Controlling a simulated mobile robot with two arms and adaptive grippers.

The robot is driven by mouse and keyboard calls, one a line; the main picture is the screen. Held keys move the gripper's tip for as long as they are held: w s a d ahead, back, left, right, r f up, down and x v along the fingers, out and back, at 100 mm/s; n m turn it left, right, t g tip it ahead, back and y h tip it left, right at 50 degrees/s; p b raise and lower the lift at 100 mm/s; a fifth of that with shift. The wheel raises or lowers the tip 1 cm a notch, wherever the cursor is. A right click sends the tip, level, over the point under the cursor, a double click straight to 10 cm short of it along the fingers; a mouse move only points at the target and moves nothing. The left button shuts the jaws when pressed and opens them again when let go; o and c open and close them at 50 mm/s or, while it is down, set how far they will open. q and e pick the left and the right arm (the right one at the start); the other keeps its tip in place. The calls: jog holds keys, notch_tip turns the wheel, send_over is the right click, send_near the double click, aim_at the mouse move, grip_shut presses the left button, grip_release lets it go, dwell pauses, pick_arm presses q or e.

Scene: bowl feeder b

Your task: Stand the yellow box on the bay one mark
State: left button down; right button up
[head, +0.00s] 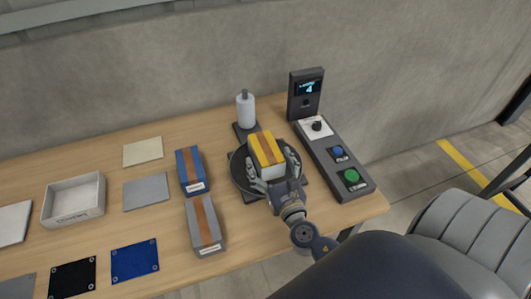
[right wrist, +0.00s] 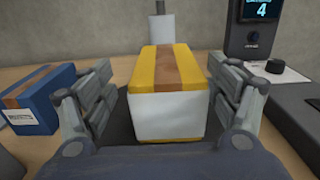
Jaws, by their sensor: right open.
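The yellow box (head: 266,150) has a brown band and a white side, and stands on a round dark platform (head: 238,172) at the right of the table. It also fills the middle of the right wrist view (right wrist: 168,95). My right gripper (head: 273,165) is open, with one finger on each side of the box. In the right wrist view a gap shows between the box and each finger. The bay one mark cannot be told apart among the flat mats on the left. My left gripper is not in view.
A blue box (head: 190,170) and a grey box (head: 204,225) stand left of the platform. A white bottle (head: 246,110) stands behind it. A control panel (head: 335,160) with a display (head: 306,92) is at right. Mats (head: 135,260) and a white tray (head: 74,200) lie left.

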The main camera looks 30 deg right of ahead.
aim_at(266, 146)
jog(key=shift+w+d+r, duration=0.2)
jog(key=shift+w, duration=0.25)
jog(key=x, duration=0.1)
jog(key=p+x, duration=0.1)
jog(key=x, duration=0.1)
jog(key=shift+w+d, duration=0.15)
jog(key=shift+d, duration=0.2)
jog(key=shift+w+d, duration=0.1)
jog(key=shift+w, duration=0.2)
jog(key=shift+w+f, duration=0.1)
jog(key=shift+w, duration=0.05)
jog(key=c, duration=1.2)
jog(key=shift+r, duration=0.2)
jog(key=c, duration=0.5)
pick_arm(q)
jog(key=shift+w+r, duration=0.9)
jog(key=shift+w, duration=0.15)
